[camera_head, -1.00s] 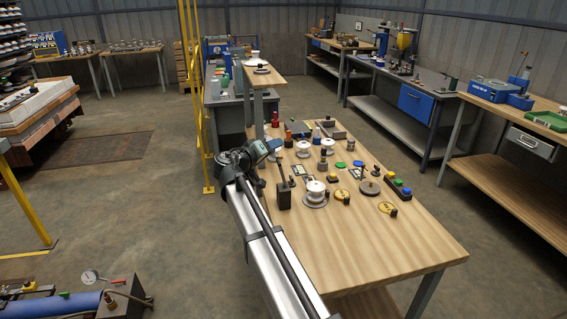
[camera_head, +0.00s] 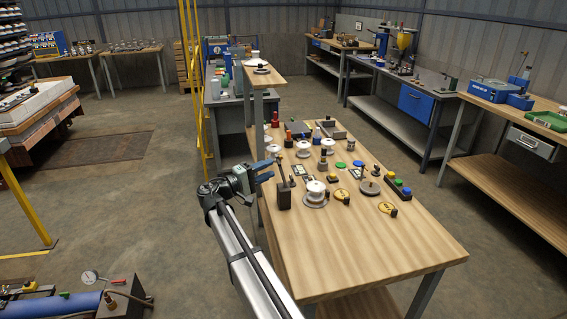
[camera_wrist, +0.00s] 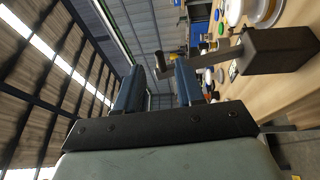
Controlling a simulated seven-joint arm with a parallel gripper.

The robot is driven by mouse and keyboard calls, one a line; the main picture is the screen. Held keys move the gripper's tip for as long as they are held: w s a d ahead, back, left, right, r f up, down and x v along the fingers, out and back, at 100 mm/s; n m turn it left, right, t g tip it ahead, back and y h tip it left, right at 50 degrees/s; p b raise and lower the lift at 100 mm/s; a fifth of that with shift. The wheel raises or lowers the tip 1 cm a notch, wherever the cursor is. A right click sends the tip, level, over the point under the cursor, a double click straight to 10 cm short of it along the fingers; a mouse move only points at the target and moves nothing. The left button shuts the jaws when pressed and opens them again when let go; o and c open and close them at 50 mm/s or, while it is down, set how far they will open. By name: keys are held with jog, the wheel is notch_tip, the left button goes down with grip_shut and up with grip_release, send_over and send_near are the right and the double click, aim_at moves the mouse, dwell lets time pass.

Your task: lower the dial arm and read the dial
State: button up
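A dark block (camera_head: 283,198) with a thin upright arm (camera_head: 281,172) stands at the left edge of the wooden table. In the wrist view the block (camera_wrist: 280,51) is at upper right, and its arm (camera_wrist: 212,58) reaches left to a short cross piece at its end. I see no dial face on it. My gripper (camera_head: 269,171) is just left of the arm's upper part. In the wrist view my gripper (camera_wrist: 160,66) is open, its blue fingers apart, with the arm's end across the gap between the fingertips. I cannot tell whether they touch.
A white insulator on a round base (camera_head: 316,193) stands right of the block. Behind are more white insulators (camera_head: 303,147), and a button box (camera_head: 398,187) is farther right. The table's front (camera_head: 370,250) is clear. A dial gauge (camera_head: 90,276) sits on a rig at lower left.

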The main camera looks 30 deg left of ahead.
jog(key=x, duration=0.7)
jog(key=shift+w, duration=0.2)
jog(key=shift+d, duration=0.1)
grip_shut()
dwell(0.4)
